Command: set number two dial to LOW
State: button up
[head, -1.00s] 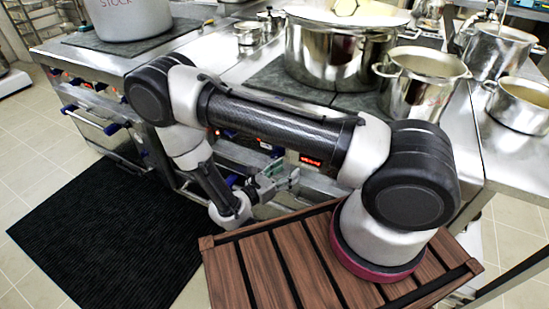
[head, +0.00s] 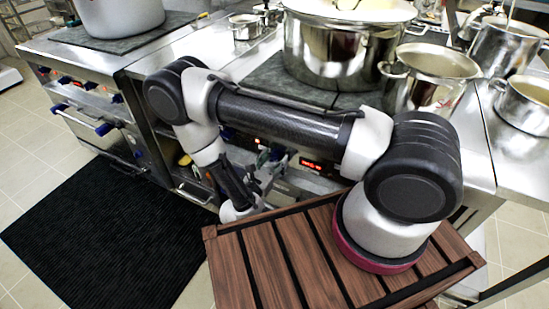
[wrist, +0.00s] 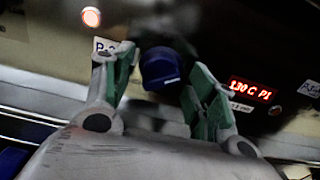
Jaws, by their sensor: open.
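A dark blue dial (wrist: 160,68) on the cooker's front panel shows in the wrist view. It lies between and slightly beyond the fingertips of my gripper (wrist: 163,82). The green-padded fingers are apart, one on each side, and I cannot tell whether either touches the dial. A partly covered label beginning "P-" (wrist: 103,45) is left of the dial; its number and the dial's setting cannot be read. In the head view my gripper (head: 264,172) is low in front of the panel, small and partly blended with it.
A red display (wrist: 250,89), reading about 130 C P1, is right of the dial. A lit lamp (wrist: 91,16) is at upper left. A large pot (head: 325,55) stands on the cooker above. A slatted wooden deck (head: 285,260) and a black floor mat (head: 100,235) lie below.

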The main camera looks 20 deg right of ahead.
jog(key=c, duration=1)
jog(key=shift+m, duration=0.3)
jog(key=m, duration=0.4)
jog(key=shift+m, duration=0.3)
jog(key=m, duration=0.5)
jog(key=shift+m, duration=0.4)
jog(key=o, duration=1)
